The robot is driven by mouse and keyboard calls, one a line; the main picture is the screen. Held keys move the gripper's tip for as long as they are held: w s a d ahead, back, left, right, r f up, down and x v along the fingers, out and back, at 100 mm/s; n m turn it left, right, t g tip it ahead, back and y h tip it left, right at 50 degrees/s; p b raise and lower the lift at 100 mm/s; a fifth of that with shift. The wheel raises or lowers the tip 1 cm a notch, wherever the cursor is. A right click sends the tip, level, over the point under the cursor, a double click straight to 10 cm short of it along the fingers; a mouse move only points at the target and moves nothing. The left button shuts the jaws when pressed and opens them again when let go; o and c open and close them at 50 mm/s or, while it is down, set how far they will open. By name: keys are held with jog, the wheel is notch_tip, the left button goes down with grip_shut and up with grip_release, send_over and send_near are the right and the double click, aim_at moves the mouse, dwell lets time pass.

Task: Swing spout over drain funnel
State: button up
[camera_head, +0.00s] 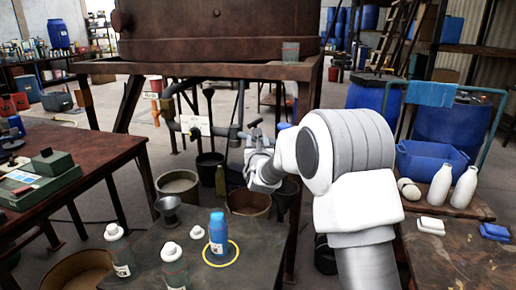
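My gripper (258,145) reaches out from my white arm to the pipework under the rusty vat (220,30). It is small and overlaps the pipes; I cannot tell whether its fingers are open or shut, or touching anything. A grey pipe (222,131), possibly the spout, runs level under the vat, just left of my gripper. A dark upright handle (209,105) stands beside it. A grey metal flared vessel (168,212), possibly a funnel, is at the left edge of the front table. No drain funnel can be made out clearly under the pipe.
Buckets stand on the floor under the vat, including a wide pale-filled one (178,187) and a brown one (248,202). A blue bottle (218,232) stands inside a yellow ring on the front table (262,262). White bottles (464,188) and a blue crate (430,160) are at right.

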jog(key=s, duration=0.4)
